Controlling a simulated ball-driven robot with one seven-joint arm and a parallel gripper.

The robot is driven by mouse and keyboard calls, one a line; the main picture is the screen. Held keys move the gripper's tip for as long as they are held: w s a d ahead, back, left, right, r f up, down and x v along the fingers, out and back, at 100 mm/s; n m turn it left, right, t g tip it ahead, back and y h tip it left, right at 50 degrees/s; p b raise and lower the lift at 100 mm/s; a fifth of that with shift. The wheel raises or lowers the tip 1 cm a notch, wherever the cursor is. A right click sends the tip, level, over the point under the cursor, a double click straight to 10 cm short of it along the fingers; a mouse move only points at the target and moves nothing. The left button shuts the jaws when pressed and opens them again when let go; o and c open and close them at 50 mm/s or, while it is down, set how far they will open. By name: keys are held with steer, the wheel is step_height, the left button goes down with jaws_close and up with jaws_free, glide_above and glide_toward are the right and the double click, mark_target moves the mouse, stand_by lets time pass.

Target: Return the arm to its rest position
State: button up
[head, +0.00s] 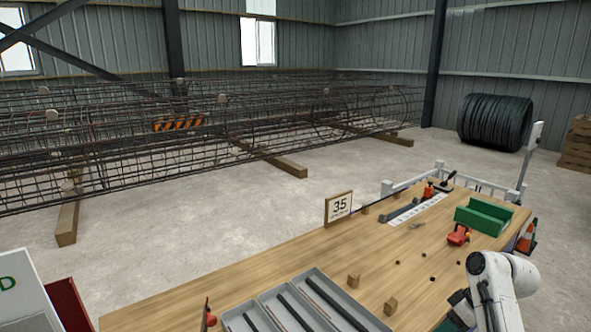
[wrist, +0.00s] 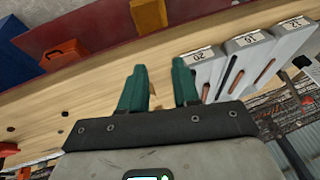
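My gripper (wrist: 160,80) shows in the wrist view with two green fingers spread apart and nothing between them. It is open above a wooden bench surface, with numbered grey bins to the right of the fingers. My white arm (head: 503,272) is bent at the lower right of the head view, beside the right part of the wooden bench (head: 245,287). The gripper cannot be made out clearly in the head view.
On the bench are a grey tray of dark bars (head: 262,299), wooden blocks (head: 390,306), a "35" sign (head: 339,208), a green box (head: 484,215) and a red tool (head: 459,234). A rebar cage (head: 240,130) stands beyond. The floor between is clear.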

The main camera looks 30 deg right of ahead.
steer(key=s+a+f+g, duration=0.1)
steer(key=a+f, duration=0.4)
steer(key=a, duration=0.6)
steer(key=s+a+f+g, duration=0.15)
steer(key=a+f, duration=0.25)
steer(key=a, duration=0.8)
steer(key=s+a+h, duration=0.2)
steer(key=s+a, duration=0.5)
steer(key=s, duration=0.6)
steer(key=shift+s+m+h, duration=0.4)
steer(key=shift+a+g, duration=0.1)
steer(key=shift+g, duration=0.15)
